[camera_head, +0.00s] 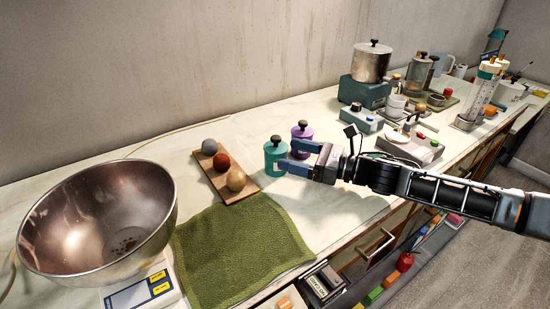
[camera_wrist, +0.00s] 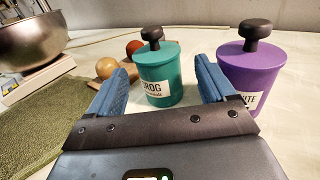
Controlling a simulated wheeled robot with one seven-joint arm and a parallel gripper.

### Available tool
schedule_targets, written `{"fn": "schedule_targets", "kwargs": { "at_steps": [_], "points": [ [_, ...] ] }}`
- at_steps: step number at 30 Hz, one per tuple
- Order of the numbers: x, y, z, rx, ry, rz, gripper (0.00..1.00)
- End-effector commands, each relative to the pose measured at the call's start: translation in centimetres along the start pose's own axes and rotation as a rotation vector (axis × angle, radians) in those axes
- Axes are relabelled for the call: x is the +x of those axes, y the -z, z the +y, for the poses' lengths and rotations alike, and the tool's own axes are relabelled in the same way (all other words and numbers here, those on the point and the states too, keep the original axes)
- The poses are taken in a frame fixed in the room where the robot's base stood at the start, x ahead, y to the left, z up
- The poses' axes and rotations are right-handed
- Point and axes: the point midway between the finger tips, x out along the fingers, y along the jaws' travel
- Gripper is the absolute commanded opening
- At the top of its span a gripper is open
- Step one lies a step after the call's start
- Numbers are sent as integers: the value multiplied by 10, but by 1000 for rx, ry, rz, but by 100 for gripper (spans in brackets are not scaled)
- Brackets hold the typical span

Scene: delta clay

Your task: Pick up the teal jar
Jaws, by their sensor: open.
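The teal jar (camera_head: 275,154) stands upright on the counter, with a dark knob on its lid. In the wrist view the teal jar (camera_wrist: 164,76) shows a white label reading "ROG". My gripper (camera_head: 290,155) is open, with blue fingers. In the wrist view my gripper (camera_wrist: 165,80) has one finger to each side of the teal jar's lower body, the jar standing between or just beyond the tips. I cannot tell whether either finger touches it. A purple jar (camera_wrist: 251,78) stands just right of the right finger; the purple jar also shows in the head view (camera_head: 302,132).
A wooden board (camera_head: 222,174) with several balls lies left of the teal jar. A green towel (camera_head: 238,255) lies in front, and a large metal bowl (camera_head: 100,220) stands on a scale (camera_head: 143,290) at left. Appliances (camera_head: 410,145) stand to the right.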

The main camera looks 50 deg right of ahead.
Motion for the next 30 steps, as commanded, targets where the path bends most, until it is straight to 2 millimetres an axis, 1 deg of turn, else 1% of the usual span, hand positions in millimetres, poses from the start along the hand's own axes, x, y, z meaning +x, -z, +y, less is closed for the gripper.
{"fn": "schedule_targets", "kwargs": {
  "at_steps": [1,8,12,16,19,25,26,30],
  "points": [
    [6,-1,1,3,-2,-1,83],
    [29,1,2,5,0,-1,83],
    [50,4,4,5,-1,0,83],
    [62,5,4,4,0,-1,83],
    [66,6,3,5,1,0,83],
    [66,6,3,5,2,-1,83],
    [66,6,3,5,2,-1,81],
    [66,6,3,5,2,-1,68]
  ]
}}
